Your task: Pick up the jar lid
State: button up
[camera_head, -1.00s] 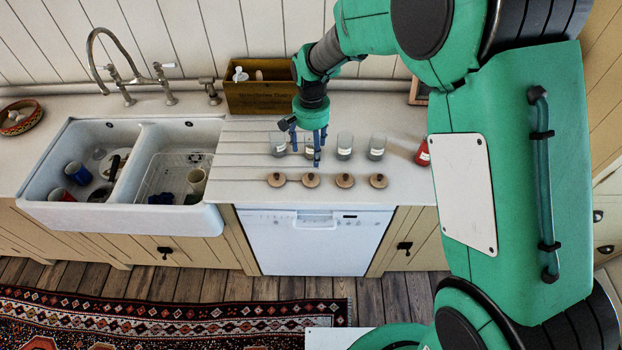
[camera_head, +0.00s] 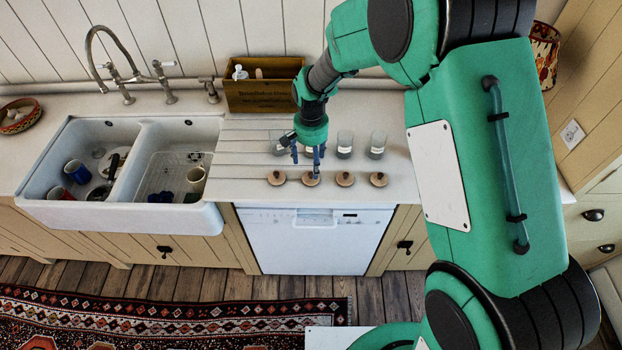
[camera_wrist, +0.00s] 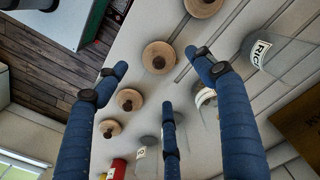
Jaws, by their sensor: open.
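Several round wooden jar lids with dark knobs lie in a row near the counter's front edge: the leftmost lid (camera_head: 276,178), the second lid (camera_head: 311,179), the third lid (camera_head: 345,179) and the rightmost lid (camera_head: 379,180). My gripper (camera_head: 306,165) is open and empty, fingers pointing down, just above and behind the second lid. In the wrist view, one lid (camera_wrist: 159,58) shows between the spread blue fingertips (camera_wrist: 155,62), apparently untouched. Other lids show above it (camera_wrist: 203,6) and below it (camera_wrist: 130,100).
Labelled glass jars (camera_head: 345,145) stand in a row behind the lids; one is partly hidden by my gripper. A jar marked RICE (camera_wrist: 265,48) is close to the right finger. A wooden box (camera_head: 262,92) stands behind, and a double sink (camera_head: 130,165) lies left.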

aim_at(311, 173)
jog(key=shift+f, duration=0.85)
jog(key=shift+s+f+b, duration=0.1)
jog(key=shift+f+b, duration=0.25)
jog(key=shift+f, duration=2.2)
jog(key=shift+c, duration=0.5)
jog(key=c, duration=1)
